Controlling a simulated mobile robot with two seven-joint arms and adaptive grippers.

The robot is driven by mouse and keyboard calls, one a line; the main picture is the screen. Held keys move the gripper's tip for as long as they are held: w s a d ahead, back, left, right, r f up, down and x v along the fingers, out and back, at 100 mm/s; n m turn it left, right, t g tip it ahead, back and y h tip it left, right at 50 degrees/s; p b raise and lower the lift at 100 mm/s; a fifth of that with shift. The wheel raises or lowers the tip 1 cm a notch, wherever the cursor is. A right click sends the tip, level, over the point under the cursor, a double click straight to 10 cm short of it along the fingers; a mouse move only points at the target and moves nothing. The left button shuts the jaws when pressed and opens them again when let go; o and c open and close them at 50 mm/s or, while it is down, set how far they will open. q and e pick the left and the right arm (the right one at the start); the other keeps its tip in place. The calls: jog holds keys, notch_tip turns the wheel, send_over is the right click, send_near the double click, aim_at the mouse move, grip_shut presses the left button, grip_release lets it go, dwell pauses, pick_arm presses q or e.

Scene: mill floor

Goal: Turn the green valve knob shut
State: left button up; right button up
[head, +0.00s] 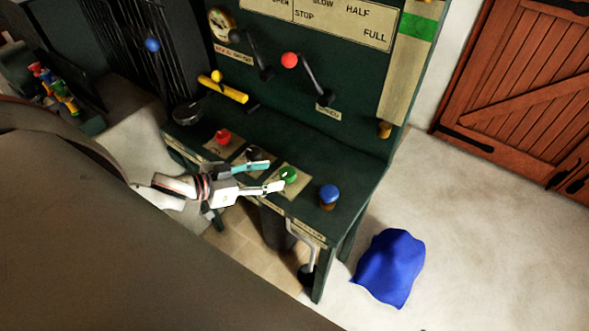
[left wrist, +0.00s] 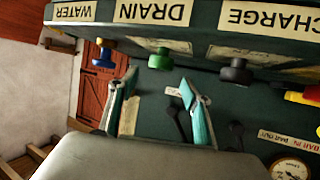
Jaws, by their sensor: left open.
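The green valve knob (head: 289,174) is a small round knob on a pale plate on the dark green bench. My left gripper (head: 274,176) comes in from the left and is open beside it, with its pale and teal fingertips near the knob. In the left wrist view the green knob (left wrist: 160,59) shows beyond the open fingers (left wrist: 158,82), roughly in line with the gap between them, under the upside-down DRAIN label (left wrist: 153,12). Nothing is between the fingers. I cannot tell whether a fingertip touches the knob. My right gripper is not in view.
A blue knob (head: 329,194) stands right of the green one; a black knob (head: 254,154) and red knob (head: 222,137) stand left. Levers with red (head: 290,60) and black ends rise behind, near a yellow handle (head: 229,91). A blue cloth-like heap (head: 390,268) lies on the floor.

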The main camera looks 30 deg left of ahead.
aim_at(287, 172)
pick_arm(q)
jog(key=shift+x, duration=3.55)
jog(key=c, duration=1.1)
